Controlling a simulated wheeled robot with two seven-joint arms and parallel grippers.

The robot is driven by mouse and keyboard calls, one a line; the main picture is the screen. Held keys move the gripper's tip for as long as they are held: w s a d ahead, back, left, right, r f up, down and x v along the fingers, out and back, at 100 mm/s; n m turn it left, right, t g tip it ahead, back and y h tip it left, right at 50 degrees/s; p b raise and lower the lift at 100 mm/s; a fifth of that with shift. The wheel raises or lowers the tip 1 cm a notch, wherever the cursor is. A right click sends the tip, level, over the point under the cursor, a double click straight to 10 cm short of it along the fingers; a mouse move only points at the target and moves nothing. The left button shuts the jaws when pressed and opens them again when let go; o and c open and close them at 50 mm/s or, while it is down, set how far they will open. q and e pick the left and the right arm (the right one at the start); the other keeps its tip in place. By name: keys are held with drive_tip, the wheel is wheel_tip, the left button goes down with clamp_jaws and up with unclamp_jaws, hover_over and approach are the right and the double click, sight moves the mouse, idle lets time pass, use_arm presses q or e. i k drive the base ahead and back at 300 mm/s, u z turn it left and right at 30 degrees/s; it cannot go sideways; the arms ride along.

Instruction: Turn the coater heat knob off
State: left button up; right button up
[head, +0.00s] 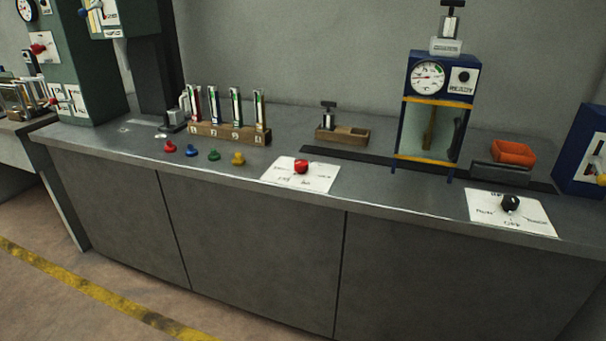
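A red knob (301,166) stands on a white label plate (283,177) at the middle of the counter's front edge. A black knob (510,202) stands on another white label plate (486,213) at the right, in front of a blue machine with a gauge. The lettering on both plates is too small to read surely, so I cannot tell which knob is the coater heat knob or its setting. Another small dark knob (463,77) sits on the blue machine's face. Neither of my grippers is in view.
The blue machine (405,115) stands at the counter's back right, with an orange tray (513,152) beside it. A wooden rack (228,134) of upright gauges stands behind several coloured knobs at left. The grey counter (390,195) is bare between the two plates.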

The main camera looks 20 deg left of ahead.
sight(300, 165)
drive_tip(key=u, duration=0.05)
drive_tip(key=k, duration=0.4)
drive_tip(key=u, duration=0.2)
drive_tip(key=i, duration=1.05)
drive_tip(key=u, duration=0.9)
